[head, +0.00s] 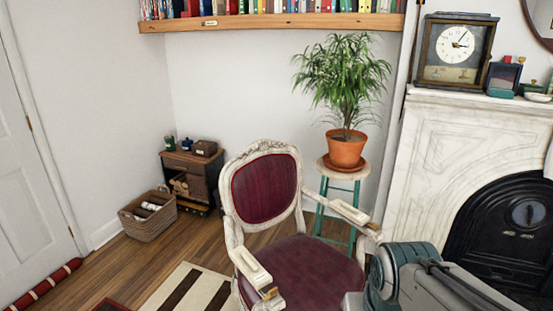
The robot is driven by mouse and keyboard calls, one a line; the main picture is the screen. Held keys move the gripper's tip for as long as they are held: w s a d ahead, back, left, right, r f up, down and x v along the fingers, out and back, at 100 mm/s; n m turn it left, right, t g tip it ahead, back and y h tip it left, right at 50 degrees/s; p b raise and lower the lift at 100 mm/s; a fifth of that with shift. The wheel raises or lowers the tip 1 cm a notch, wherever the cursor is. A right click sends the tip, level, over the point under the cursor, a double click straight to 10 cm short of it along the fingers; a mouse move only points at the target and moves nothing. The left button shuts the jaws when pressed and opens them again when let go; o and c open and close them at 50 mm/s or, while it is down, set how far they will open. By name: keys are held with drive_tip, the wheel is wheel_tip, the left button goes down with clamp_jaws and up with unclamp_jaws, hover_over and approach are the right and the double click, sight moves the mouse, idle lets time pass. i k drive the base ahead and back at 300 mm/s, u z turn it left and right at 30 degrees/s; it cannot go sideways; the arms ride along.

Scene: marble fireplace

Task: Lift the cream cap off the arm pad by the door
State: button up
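A cream, carved armchair with a maroon seat and back (263,190) stands in the middle of the head view, facing me. Its left arm, on the side of the door (28,170), carries a long cream piece (251,266) on top. I cannot tell whether this piece is a separate cap or where it parts from the pad beneath. A tan-brown end (271,295) shows at the front of that arm. A similar cream piece (350,212) lies on the right arm. My grey-and-teal arm enters at the lower right, beside the chair; my gripper cannot be made out.
A terracotta potted plant (346,150) stands on a teal-legged stool (338,185) behind the chair. A wicker basket (148,215) and small cabinet (192,180) are at the back left. A marble fireplace (430,140) is at right. A striped rug (187,290) lies left of the chair.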

sight(258, 276)
drive_tip(key=u, duration=1.7)
drive_tip(key=i, duration=1.8)
drive_tip(key=z, duration=3.4)
